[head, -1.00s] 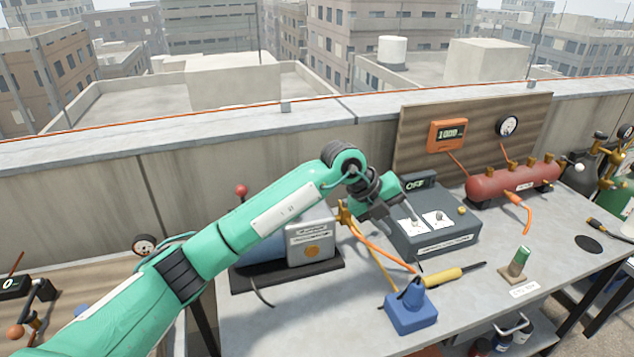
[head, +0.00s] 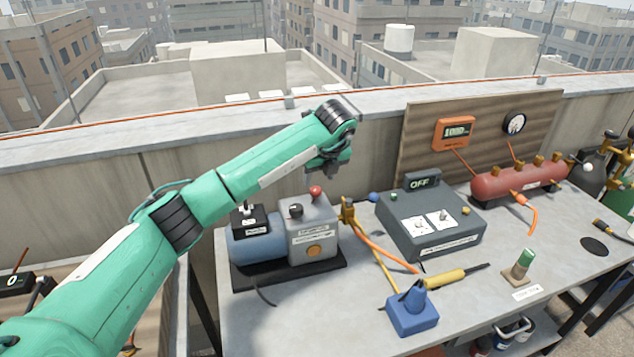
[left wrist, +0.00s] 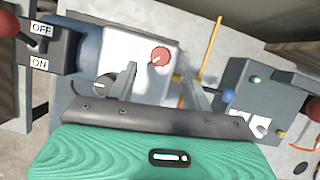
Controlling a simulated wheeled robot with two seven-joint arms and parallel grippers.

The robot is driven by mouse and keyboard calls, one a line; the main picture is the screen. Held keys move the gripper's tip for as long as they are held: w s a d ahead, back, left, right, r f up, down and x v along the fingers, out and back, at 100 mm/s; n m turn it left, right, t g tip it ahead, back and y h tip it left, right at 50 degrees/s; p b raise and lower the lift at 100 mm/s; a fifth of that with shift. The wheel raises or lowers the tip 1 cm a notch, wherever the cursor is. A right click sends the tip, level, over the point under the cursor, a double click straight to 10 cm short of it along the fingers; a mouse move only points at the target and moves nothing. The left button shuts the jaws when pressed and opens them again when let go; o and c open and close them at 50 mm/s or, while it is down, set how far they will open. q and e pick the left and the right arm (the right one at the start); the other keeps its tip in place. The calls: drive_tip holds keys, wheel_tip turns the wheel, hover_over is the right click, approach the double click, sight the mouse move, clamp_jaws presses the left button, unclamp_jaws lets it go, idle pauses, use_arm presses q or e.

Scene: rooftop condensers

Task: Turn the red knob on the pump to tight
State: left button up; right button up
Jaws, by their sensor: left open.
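The pump (head: 262,246) has a blue cylinder and a grey block on a black base at the left of the table. Its red knob (head: 316,191) sits on top of the block, beside a dark knob (head: 296,211). My left gripper (head: 324,170) is above and behind the block, its fingers poorly visible there. In the left wrist view the open fingers (left wrist: 162,85) point toward the red knob (left wrist: 160,57), which shows between and beyond the tips, apart from them. A pale pointer line shows on the knob. No tight mark is readable. My right gripper is not in view.
The pump's OFF/ON switch (left wrist: 40,45) is left of the knob in the wrist view. A brass fitting (head: 348,212) with yellow and orange hoses stands right of the pump. A grey box (head: 432,238) with an OFF display lies farther right. A parapet runs behind.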

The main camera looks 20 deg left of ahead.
sight(316, 189)
use_arm(q)
drive_tip(key=x, duration=0.4)
drive_tip(key=shift+p, duration=0.4)
drive_tip(key=shift+w+a+f, duration=0.1)
drive_tip(key=shift+f, duration=0.25)
drive_tip(key=shift+w+f, duration=0.1)
drive_tip(key=shift+f, duration=0.15)
drive_tip(key=c, duration=0.9)
drive_tip(key=shift+c, duration=0.4)
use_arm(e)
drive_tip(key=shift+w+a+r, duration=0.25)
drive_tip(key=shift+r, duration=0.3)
